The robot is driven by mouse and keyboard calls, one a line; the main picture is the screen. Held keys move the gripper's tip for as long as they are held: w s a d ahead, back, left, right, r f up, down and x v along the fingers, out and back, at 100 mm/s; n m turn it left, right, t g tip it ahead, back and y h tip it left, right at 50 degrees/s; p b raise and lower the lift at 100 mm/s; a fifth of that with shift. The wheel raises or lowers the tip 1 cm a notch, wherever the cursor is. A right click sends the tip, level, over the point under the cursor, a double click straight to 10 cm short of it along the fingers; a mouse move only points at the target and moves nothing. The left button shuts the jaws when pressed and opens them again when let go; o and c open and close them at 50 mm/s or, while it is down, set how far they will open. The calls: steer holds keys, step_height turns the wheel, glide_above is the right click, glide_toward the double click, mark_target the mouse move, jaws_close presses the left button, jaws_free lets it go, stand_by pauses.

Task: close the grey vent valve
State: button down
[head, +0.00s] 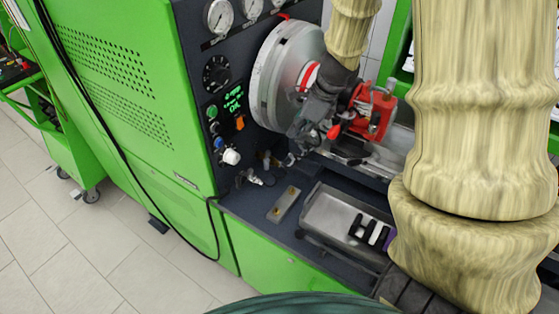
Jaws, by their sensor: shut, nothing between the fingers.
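My gripper (300,136) is dark grey and hangs from a beige-sleeved arm in the upper middle of the head view. It is shut and empty, pointing down in front of the large silver disc, left of the red pump. Small grey metal fittings (252,178) stand on the dark bench deck at the foot of the control panel, below and left of the gripper. The grey vent valve cannot be told for certain among these fittings, and its handle position is not readable. The gripper covers part of the deck hardware; contact cannot be told.
The red pump (374,112) is right of the gripper and the silver disc (282,72) behind it. The dark control panel (214,112) has gauges, knobs and a green display. A metal tray (325,212) lies in front. Tiled floor (70,255) is open at left.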

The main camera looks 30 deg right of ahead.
steer(key=x, duration=1.4)
steer(key=shift+b, duration=0.3)
